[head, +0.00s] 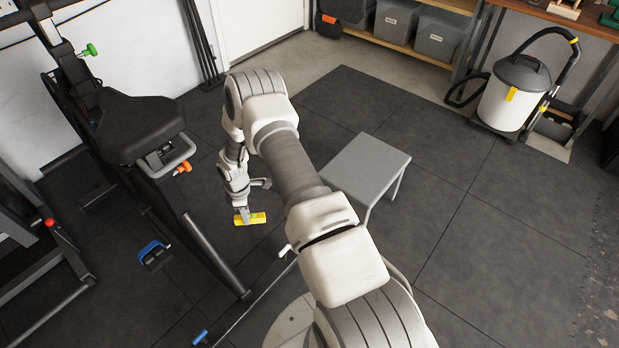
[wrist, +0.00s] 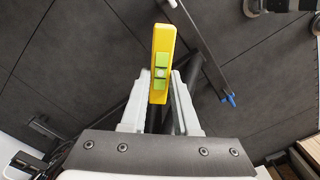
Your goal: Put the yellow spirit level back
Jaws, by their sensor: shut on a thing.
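The yellow spirit level (head: 257,218) is held in my gripper (head: 244,214), well to the left of the grey stool in the head view. In the wrist view the yellow spirit level (wrist: 163,45) stands lengthwise between the two pale fingers of my gripper (wrist: 160,95). Its green vial windows face the camera. The fingers are shut on its lower part, and its upper end sticks out past the fingertips.
A grey stool (head: 366,165) stands right of my gripper. A weight bench (head: 133,130) with metal bars is on the left. A blue clamp-like item (head: 153,252) lies by the bench. A vacuum (head: 513,92) and a workbench (head: 565,22) are at the back right. Dark floor at right is clear.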

